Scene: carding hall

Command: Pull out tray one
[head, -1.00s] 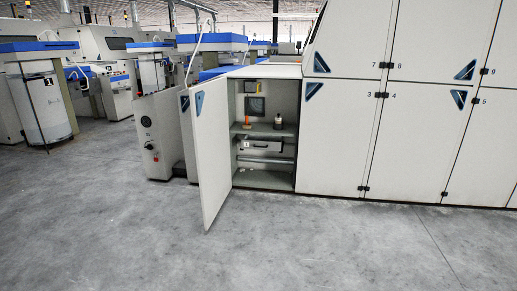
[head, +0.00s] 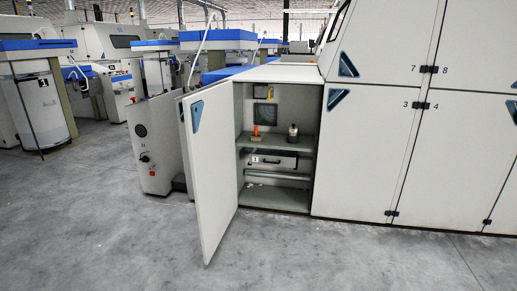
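Tray one (head: 279,161) is a pale drawer front with a dark handle and a small label marked 1 at its left. It sits under the shelf (head: 272,140) inside the open cabinet, in the middle of the head view, and looks pushed in. The cabinet door (head: 211,170) is swung open towards the left front. My gripper is not in view.
An orange-handled object (head: 256,131) and a dark-topped bottle (head: 293,132) stand on the shelf. A pale roller (head: 279,176) lies below the tray. A control box (head: 154,146) stands left of the door. The grey floor (head: 330,257) in front is clear.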

